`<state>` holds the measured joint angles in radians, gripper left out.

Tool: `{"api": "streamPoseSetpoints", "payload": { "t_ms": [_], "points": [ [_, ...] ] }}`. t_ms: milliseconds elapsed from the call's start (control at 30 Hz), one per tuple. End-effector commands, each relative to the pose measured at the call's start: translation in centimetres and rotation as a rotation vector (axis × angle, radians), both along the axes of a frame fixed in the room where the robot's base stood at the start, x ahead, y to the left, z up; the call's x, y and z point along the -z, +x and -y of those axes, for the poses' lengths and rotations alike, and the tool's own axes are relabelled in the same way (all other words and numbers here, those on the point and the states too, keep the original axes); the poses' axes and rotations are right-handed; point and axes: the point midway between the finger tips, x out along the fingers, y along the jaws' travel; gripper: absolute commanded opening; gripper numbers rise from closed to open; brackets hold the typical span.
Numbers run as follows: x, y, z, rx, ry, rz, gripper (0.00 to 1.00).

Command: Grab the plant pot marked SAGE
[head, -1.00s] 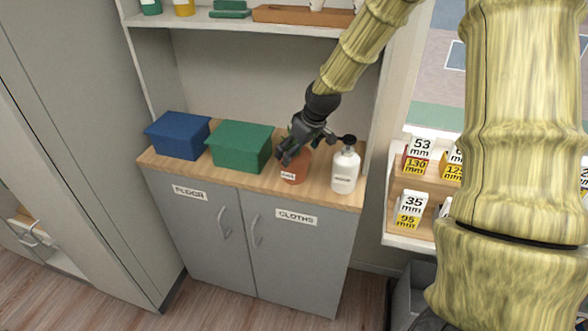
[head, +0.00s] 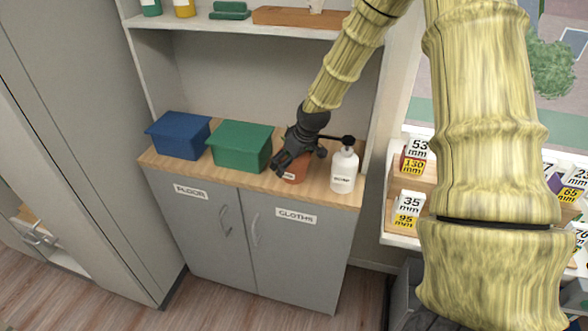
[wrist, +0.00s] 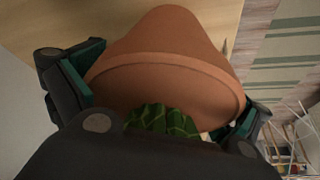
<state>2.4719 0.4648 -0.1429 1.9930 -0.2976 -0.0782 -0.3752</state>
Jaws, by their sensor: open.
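The terracotta plant pot (head: 295,171) stands on the wooden counter between the green box and the white bottle. Its label is mostly hidden by my gripper, so I cannot read it now. In the wrist view the pot (wrist: 170,62) fills the middle, with green leaves (wrist: 163,119) at its rim. My gripper (head: 290,165) is open, reaching down at the pot from above. In the wrist view its fingers (wrist: 158,105) lie on either side of the pot's rim. I cannot tell whether they touch it.
A white bottle (head: 344,171) with a black pump stands close to the right of the pot. A green box (head: 240,147) and a blue box (head: 180,136) stand to the left on the counter (head: 262,184). A shelf (head: 225,24) hangs above.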

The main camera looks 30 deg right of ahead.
Motion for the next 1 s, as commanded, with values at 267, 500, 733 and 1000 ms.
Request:
{"api": "streamPoseSetpoints", "payload": {
  "t_ms": [267,500,733,1000],
  "points": [
    [0.0,0.0,0.0,0.000,0.000,0.000,0.74],
    [-0.1,0.0,0.0,0.000,0.000,0.001,0.38],
    [0.0,0.0,0.0,0.000,0.000,0.000,0.38],
    [-1.3,0.0,0.0,-0.001,-0.001,0.001,0.20]
  ]
}}
